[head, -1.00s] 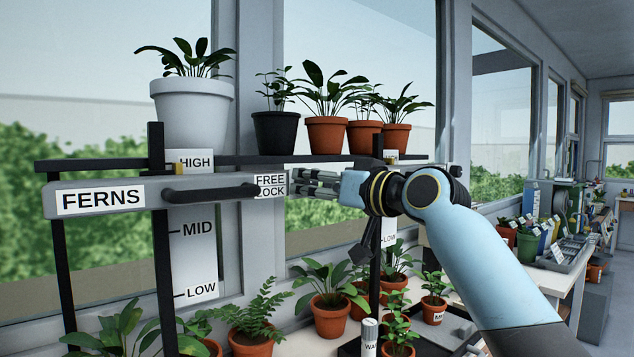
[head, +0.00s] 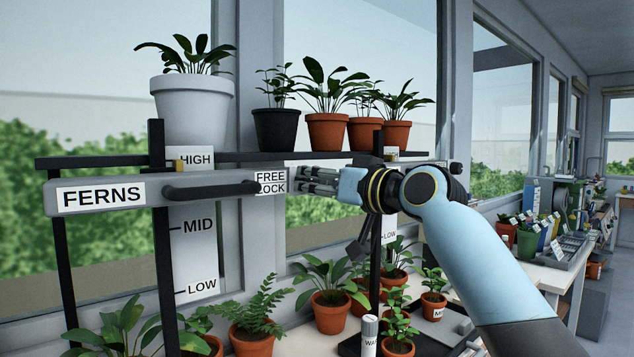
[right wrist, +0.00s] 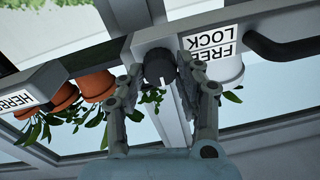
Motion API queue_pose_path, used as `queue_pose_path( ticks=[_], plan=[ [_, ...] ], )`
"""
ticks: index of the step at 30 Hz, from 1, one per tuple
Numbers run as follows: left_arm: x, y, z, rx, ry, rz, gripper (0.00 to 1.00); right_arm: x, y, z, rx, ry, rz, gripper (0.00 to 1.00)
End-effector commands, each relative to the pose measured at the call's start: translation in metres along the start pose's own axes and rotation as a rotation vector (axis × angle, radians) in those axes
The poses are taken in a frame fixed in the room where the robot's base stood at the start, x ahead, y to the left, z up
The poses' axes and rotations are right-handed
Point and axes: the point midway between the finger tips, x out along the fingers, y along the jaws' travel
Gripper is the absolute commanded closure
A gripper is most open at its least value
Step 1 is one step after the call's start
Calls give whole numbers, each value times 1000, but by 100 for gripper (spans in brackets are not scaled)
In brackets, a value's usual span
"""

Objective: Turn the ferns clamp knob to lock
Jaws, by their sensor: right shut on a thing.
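The ferns bar (head: 150,192) is a grey beam with a FERNS label, a black handle (head: 210,189) and a FREE/LOCK label (head: 271,182) at its right end. The clamp knob (right wrist: 159,67) is dark and round with a white mark, beside the FREE/LOCK label in the right wrist view. The mark points toward the lower edge of that picture. My right gripper (head: 300,181) is at the bar's right end, its fingers on either side of the knob and shut on it. In the head view the fingers hide the knob. My left gripper is not in view.
A black upper shelf (head: 70,162) carries a white pot (head: 190,108), a black pot (head: 276,130) and several terracotta pots. A HIGH/MID/LOW scale (head: 196,255) stands behind the bar. Potted plants crowd the bench below. A HERB-lettered bar (right wrist: 25,98) shows in the right wrist view.

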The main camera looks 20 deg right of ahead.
Motion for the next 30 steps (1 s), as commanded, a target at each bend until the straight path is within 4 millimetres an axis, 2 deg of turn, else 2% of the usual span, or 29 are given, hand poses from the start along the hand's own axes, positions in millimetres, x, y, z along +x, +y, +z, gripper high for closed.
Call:
queue_pose_path(
  ticks=[8, 30],
  plan=[
    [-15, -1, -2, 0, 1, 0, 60, 0, 0, -2, 139, 5, 0, 98],
    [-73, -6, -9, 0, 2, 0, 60, 0, 0, -2, 828, 42, -7, 98]
  ],
)
